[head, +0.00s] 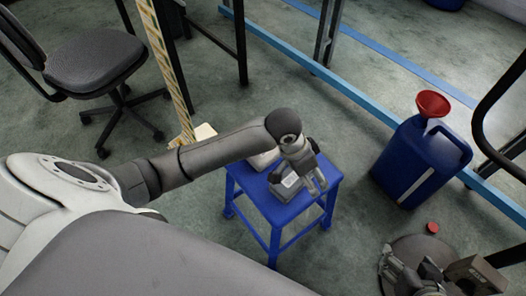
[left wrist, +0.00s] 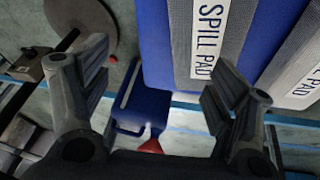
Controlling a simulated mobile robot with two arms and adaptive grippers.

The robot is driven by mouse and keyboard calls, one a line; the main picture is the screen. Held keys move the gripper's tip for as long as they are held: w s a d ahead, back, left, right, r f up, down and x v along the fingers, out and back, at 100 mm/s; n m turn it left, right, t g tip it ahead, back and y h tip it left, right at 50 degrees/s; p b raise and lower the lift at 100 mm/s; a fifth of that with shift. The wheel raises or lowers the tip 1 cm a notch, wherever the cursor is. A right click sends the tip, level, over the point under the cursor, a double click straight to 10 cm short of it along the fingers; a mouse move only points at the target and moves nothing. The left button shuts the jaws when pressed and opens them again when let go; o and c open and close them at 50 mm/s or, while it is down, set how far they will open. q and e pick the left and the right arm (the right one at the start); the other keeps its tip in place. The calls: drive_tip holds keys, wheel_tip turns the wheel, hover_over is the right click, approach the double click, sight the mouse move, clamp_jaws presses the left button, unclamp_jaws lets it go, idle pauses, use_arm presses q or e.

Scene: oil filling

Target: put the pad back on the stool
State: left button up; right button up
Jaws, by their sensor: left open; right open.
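The blue stool (head: 279,214) stands in the middle of the head view. A grey pad (head: 284,191) with a white label shows on its top, partly hidden by my left arm. In the left wrist view two grey pads marked "SPILL PAD", one nearer (left wrist: 228,45) and one at the right edge (left wrist: 296,75), show against the stool's blue top (left wrist: 165,40). My left gripper (head: 316,187) is over the stool, open, with nothing between its fingers (left wrist: 155,75). My right gripper (head: 408,268) is open at the lower right, away from the stool.
A blue can (head: 415,165) with a red funnel (head: 433,104) stands right of the stool. A small red cap (head: 432,227) and a round dark base (head: 422,250) are on the floor. An office chair (head: 95,65) is at the upper left. Open floor lies between stool and can.

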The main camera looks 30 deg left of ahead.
use_arm(q)
drive_tip(key=s+d+t, duration=0.1)
drive_tip(key=s+h, duration=0.1)
drive_tip(key=s, duration=0.1)
drive_tip(key=s+d+n+t, duration=0.1)
drive_tip(key=shift+s+d+r+t, duration=0.2)
drive_tip(key=shift+d+t, duration=0.1)
drive_tip(key=shift+d, duration=0.05)
drive_tip(key=s+a+n+t+y, duration=0.1)
drive_tip(key=s+a, duration=0.1)
drive_tip(key=a, duration=0.1)
drive_tip(key=s+a+r+n+t+y, duration=0.1)
drive_tip(key=s+a, duration=0.1)
drive_tip(key=a, duration=0.2)
drive_tip(key=s+a+n+y, duration=0.1)
drive_tip(key=s+a, duration=0.1)
drive_tip(key=a, duration=0.1)
drive_tip(key=shift+s+a+r+t, duration=0.15)
drive_tip(key=shift+r+t, duration=0.2)
drive_tip(key=shift+t, duration=0.05)
